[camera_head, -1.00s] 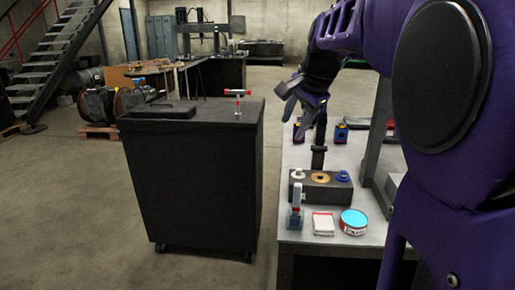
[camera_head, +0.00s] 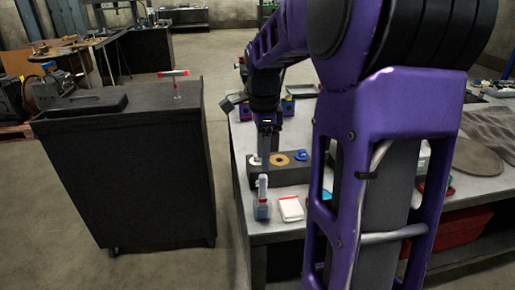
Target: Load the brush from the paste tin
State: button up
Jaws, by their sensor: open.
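My gripper (camera_head: 265,128) points down over the near end of the grey bench, open. A dark upright handle (camera_head: 264,150), possibly the brush, stands right below it behind a dark block. I cannot tell whether the fingers are around the handle or just above it, and its lower end is hidden. The paste tin, with bright blue contents (camera_head: 326,195), shows only as a sliver through my purple arm link, at the bench's front. The rest of the tin is hidden.
The dark block (camera_head: 290,175) carries a white piece, a tan ring and a blue piece. A small bottle (camera_head: 263,205) and a white red-edged packet (camera_head: 291,209) stand in front. A black cabinet (camera_head: 130,180) stands left, across a floor gap. A red bin (camera_head: 460,240) sits under the bench.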

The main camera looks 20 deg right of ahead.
aim_at(263, 175)
jog(key=shift+f+b, duration=3.35)
jog(key=shift+f, duration=1.15)
grip_shut()
jog(key=shift+r, duration=0.15)
jog(key=shift+r+p, duration=2.7)
jog(key=shift+r, duration=0.5)
